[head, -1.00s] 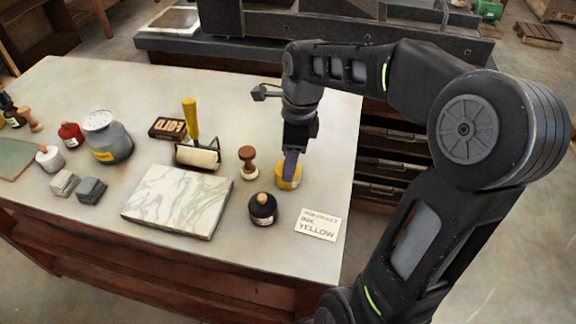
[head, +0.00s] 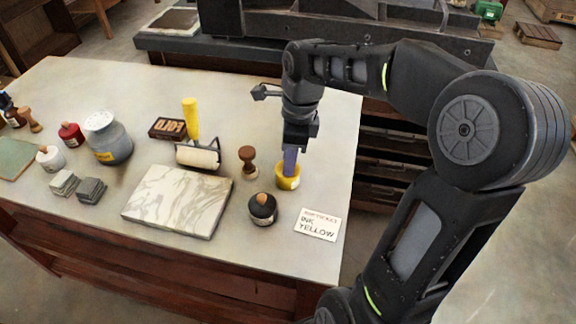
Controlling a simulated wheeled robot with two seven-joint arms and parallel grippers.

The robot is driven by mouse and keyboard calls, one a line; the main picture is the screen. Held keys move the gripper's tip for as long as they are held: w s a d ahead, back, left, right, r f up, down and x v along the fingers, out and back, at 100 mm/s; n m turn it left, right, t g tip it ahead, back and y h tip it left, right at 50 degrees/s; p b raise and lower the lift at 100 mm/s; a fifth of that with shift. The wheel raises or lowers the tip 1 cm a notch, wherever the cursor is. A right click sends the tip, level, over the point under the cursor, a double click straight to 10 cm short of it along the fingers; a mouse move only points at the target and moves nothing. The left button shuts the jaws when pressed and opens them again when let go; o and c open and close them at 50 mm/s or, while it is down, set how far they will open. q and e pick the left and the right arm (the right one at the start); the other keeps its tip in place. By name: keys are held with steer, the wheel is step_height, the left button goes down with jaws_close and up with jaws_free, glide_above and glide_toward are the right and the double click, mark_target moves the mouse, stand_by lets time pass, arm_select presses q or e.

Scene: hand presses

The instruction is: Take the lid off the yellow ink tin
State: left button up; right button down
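The yellow ink tin (head: 287,182) stands near the right end of the table, behind a dark, round tin with a wooden knob (head: 262,208). My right gripper (head: 290,165) points straight down onto the top of the yellow tin. Its fingers cover most of the tin's top, so the lid and its knob are hidden, and I cannot tell whether the fingers are closed on it. My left gripper (head: 6,102) shows only in part at the left edge of the head view; its fingers cannot be made out.
A wooden-handled stamp (head: 248,160), a yellow-handled roller (head: 198,156) and a marble slab (head: 178,201) stand to the left. A grey can (head: 108,138) and small tins are farther left.

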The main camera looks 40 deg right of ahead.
steer(key=shift+s+a+f, duration=0.1)
steer(key=shift+f, duration=0.15)
stand_by(0.3)
arm_select(q)
steer(key=shift+r+p, duration=0.4)
steer(key=shift+p, duration=0.05)
arm_select(e)
step_height(320, 180, up, 10)
steer(key=shift+r, duration=0.1)
stand_by(0.4)
